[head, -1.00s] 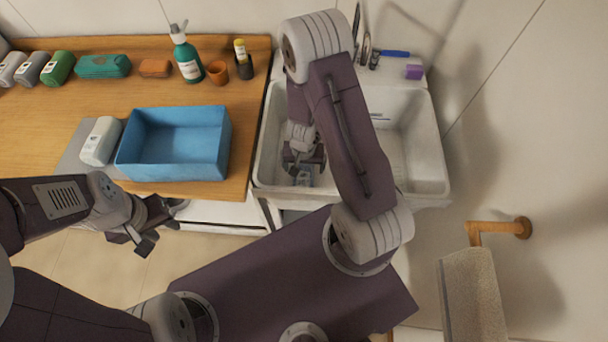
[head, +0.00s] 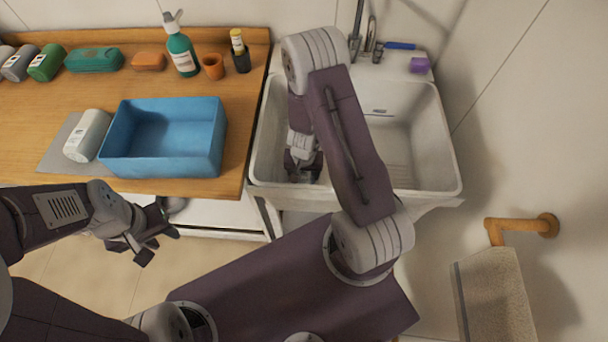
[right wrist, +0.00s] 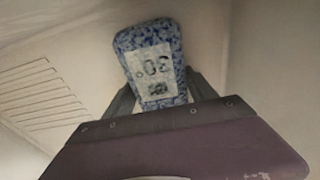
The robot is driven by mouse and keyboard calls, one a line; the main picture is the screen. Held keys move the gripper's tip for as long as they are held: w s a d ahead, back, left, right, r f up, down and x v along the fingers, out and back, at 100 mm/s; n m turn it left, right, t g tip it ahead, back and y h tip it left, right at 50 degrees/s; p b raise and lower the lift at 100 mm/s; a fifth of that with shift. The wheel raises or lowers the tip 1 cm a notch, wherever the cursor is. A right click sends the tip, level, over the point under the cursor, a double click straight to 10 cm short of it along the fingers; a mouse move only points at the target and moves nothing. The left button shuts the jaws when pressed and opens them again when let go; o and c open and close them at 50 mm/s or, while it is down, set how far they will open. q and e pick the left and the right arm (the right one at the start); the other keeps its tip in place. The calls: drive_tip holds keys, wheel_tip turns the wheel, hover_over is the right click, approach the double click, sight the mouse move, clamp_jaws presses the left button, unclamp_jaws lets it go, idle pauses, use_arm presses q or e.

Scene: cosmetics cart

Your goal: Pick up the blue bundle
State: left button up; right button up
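The blue bundle (right wrist: 151,62) is mottled blue and white with a pale printed label. In the right wrist view it lies against the pale sink surface, in front of my right gripper. My right gripper (right wrist: 160,80) has one finger on each side of the bundle, very close to its edges; contact is not clear. In the head view this gripper (head: 303,170) is down inside the left part of the sink, and its arm hides most of the bundle. My left gripper (head: 155,240) is open and empty in front of the counter.
The white sink (head: 425,130) has walls close around my right gripper. A towel (head: 495,295) hangs at right.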

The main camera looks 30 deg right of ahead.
drive_tip(key=c, duration=0.9)
drive_tip(key=shift+r, duration=0.1)
drive_tip(key=shift+c, duration=0.2)
drive_tip(key=shift+d+r+p, duration=0.15)
drive_tip(key=shift+r+p, duration=0.2)
wheel_tip(320, 180, up, 6)
drive_tip(key=p, duration=0.6)
drive_tip(key=shift+r, duration=0.15)
drive_tip(key=shift+s+d+f+b, duration=0.2)
drive_tip(key=shift+d+b, duration=0.15)
drive_tip(key=shift+b, duration=0.1)
drive_tip(key=s+d+b, duration=0.3)
drive_tip(key=s+d, duration=0.2)
drive_tip(key=d, duration=0.3)
drive_tip(key=s+d+b, duration=0.4)
drive_tip(key=s+d, duration=0.1)
drive_tip(key=d, duration=0.3)
drive_tip(key=shift+r, duration=0.1)
